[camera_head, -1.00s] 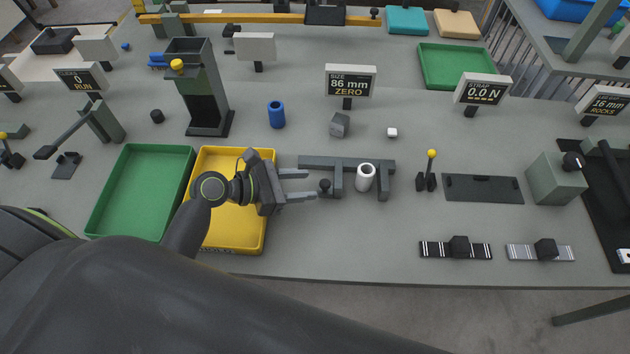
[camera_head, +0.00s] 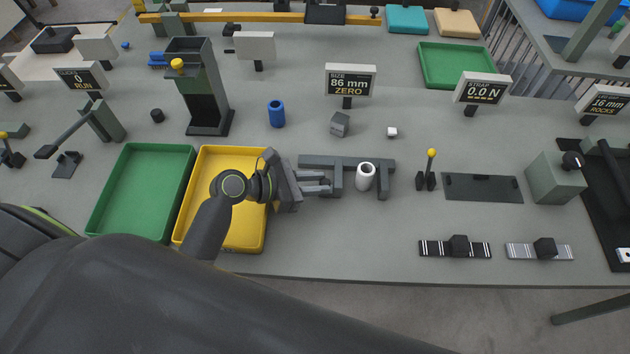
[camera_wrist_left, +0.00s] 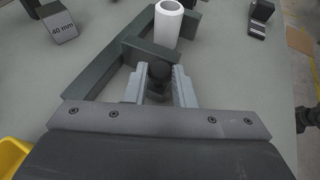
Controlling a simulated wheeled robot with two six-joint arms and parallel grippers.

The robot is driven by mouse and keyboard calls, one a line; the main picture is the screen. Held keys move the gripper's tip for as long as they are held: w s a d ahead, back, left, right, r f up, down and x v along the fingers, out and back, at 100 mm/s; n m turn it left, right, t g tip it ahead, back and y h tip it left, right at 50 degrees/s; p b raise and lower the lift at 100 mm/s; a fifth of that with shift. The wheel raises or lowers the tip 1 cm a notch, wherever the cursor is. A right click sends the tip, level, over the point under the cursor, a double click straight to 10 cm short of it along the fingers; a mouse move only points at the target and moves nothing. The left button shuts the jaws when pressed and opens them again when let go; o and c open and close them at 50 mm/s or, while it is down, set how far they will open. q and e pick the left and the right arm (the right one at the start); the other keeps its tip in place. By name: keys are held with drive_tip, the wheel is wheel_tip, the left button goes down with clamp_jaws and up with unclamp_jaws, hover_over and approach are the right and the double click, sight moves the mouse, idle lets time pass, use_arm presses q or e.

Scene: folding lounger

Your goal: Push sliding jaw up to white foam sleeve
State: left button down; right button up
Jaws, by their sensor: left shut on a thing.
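The white foam sleeve (camera_head: 365,176) stands upright between the two jaws of the dark caliper (camera_head: 320,162); it also shows in the left wrist view (camera_wrist_left: 167,22). The sliding jaw (camera_head: 337,179) is left of the sleeve, and the fixed jaw (camera_head: 384,183) is just right of it. A gap shows between sliding jaw and sleeve. My left gripper (camera_head: 325,185) is shut on the sliding jaw's round dark knob (camera_wrist_left: 159,72), on the jaw's left side. The fingers hide part of the knob. My right gripper is not in view.
A display (camera_head: 350,81) behind the caliper reads 86 mm, ZERO. A yellow tray (camera_head: 222,249) lies under my left wrist, with a green tray (camera_head: 127,233) to its left. A grey block (camera_head: 340,124) and a blue cylinder (camera_head: 277,114) stand behind. The table in front is clear.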

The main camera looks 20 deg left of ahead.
sight(337, 187)
use_arm(q)
drive_tip(key=shift+d+r, duration=0.15)
drive_tip(key=d+p, duration=0.2)
drive_tip(key=w+d+p, duration=0.1)
drive_tip(key=p, duration=0.1)
drive_tip(key=shift+d+r, duration=0.1)
drive_tip(key=shift+d, duration=0.25)
drive_tip(key=shift+w+d, duration=0.15)
drive_tip(key=shift+d, duration=0.15)
drive_tip(key=shift+f, duration=0.2)
drive_tip(key=c, duration=1.6)
unclamp_jaws()
drive_tip(key=shift+d, duration=0.1)
drive_tip(key=o, duration=0.3)
drive_tip(key=shift+w+d, duration=0.1)
drive_tip(key=shift+d, duration=0.15)
drive_tip(key=shift+o, duration=0.2)
drive_tip(key=shift+a, duration=0.25)
